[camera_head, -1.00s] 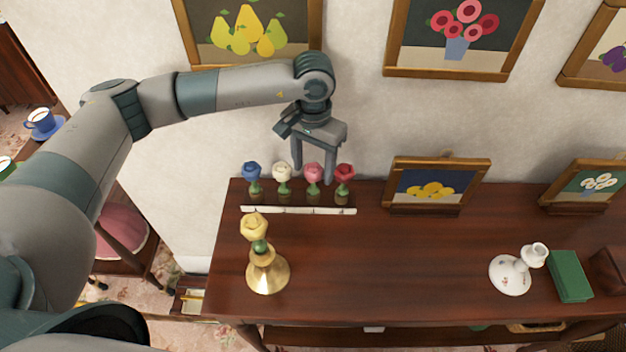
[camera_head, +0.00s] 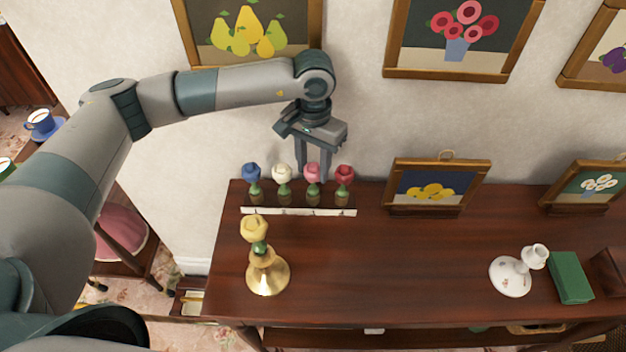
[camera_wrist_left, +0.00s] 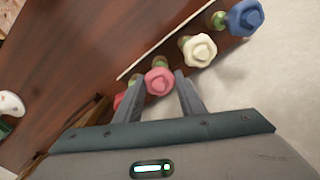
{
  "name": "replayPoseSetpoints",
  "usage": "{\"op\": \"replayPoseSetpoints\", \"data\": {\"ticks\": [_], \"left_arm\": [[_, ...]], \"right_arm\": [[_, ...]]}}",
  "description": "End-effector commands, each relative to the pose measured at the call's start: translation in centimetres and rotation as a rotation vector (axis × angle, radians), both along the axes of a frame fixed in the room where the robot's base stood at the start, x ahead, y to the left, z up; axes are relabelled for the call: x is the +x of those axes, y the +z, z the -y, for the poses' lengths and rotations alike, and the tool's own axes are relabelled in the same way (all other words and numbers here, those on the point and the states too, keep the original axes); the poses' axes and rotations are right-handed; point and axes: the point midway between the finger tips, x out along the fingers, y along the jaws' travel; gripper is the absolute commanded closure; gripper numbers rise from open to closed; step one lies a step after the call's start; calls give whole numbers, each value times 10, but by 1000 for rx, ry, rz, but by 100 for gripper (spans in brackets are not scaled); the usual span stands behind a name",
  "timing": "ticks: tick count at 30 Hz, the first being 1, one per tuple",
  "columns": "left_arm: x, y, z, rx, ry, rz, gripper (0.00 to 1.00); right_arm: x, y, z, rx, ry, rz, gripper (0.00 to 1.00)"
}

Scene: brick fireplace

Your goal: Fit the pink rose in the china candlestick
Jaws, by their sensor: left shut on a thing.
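The pink rose (camera_head: 312,172) stands in a row of roses at the back left of the dark wooden table, its foot in a small brown holder. My left gripper (camera_head: 313,174) reaches down from behind and is shut on the pink rose; in the left wrist view the pink bloom (camera_wrist_left: 158,80) shows between the fingers. The white china candlestick (camera_head: 511,277) stands upright at the table's right, its socket empty, well apart from the gripper. My right gripper is not in view.
Blue (camera_head: 251,170), cream (camera_head: 282,172) and red (camera_head: 344,173) roses stand close beside the pink one. A brass candlestick (camera_head: 268,277) holds a yellow rose (camera_head: 254,229). A framed lemon picture (camera_head: 436,185) stands behind; a green book (camera_head: 570,277) lies beside the china candlestick. The table's middle is clear.

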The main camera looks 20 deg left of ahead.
Motion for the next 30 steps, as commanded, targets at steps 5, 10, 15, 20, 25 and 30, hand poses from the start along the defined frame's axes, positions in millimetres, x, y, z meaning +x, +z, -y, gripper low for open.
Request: {"op": "replayPoseSetpoints", "data": {"ticks": [5,10,15,20,25,30], "left_arm": [[0,3,0,1,0,1,80],[0,6,0,1,0,1,80],[0,9,0,1,0,1,80],[0,11,0,0,0,1,80],[0,14,0,0,1,0,80],[0,17,0,0,1,1,80]], "right_arm": [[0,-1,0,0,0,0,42],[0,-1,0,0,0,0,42],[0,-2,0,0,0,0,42],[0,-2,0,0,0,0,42],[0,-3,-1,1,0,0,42],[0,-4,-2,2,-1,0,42]]}}
